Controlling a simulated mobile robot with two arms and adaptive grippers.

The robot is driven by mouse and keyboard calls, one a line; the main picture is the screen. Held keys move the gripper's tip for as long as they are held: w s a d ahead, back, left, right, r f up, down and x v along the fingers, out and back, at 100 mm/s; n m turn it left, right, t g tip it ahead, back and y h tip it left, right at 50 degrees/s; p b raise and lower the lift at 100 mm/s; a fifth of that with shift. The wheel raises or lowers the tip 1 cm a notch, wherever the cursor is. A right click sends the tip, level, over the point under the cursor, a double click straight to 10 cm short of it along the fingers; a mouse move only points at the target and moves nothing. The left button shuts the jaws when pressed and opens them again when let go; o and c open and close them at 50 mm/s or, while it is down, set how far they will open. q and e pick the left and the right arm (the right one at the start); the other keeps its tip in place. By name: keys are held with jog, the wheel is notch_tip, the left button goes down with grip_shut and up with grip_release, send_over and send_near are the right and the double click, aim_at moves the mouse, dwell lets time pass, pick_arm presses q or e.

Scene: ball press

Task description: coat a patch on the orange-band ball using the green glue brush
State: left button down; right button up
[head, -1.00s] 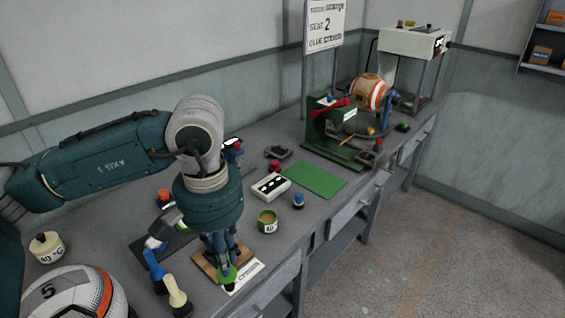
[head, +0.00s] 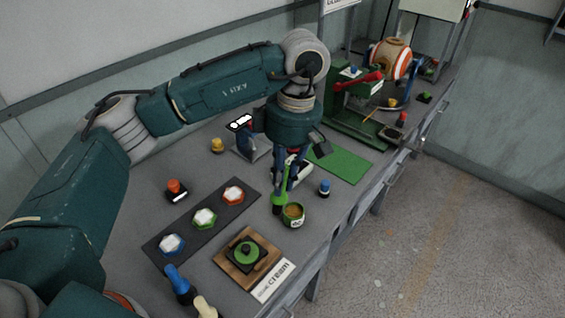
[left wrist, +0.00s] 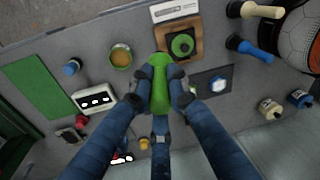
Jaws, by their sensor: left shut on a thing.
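My left gripper (head: 286,172) is shut on the green glue brush (head: 279,199), which points down just left of the green glue pot (head: 293,222). The left wrist view shows the green brush (left wrist: 158,75) between my fingertips (left wrist: 160,93) and the pot (left wrist: 121,58) off to its left. I cannot tell whether brush and pot touch. My right gripper is out of view.
A dark tray (head: 189,226) holds several capped pieces. A blue stamp (head: 324,188) stands right of the pot. A green mat (head: 342,164) and green press (head: 352,118) are farther back.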

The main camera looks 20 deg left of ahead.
pick_arm(q)
jog(key=w+a+f+n+t+h+b, duration=0.1)
jog(key=w+f+n, duration=0.3)
jog(key=n, duration=1)
jog(key=w+a+f+n+t+h, duration=0.1)
jog(key=w+f+n+h, duration=0.3)
jog(key=n, duration=1)
notch_tip(320, 180, down, 4)
jog(key=shift+w+a+r+n+b, duration=0.2)
jog(key=shift+w+a+n+b, duration=0.1)
jog(key=shift+n+b, duration=0.1)
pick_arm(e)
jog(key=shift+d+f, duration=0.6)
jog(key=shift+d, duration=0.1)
pick_arm(q)
jog(key=shift+s, duration=0.1)
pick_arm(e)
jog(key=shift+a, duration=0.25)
pick_arm(q)
jog(key=shift+f, duration=0.6)
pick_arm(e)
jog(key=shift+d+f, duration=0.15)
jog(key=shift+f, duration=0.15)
pick_arm(q)
jog(key=shift+f, duration=0.1)
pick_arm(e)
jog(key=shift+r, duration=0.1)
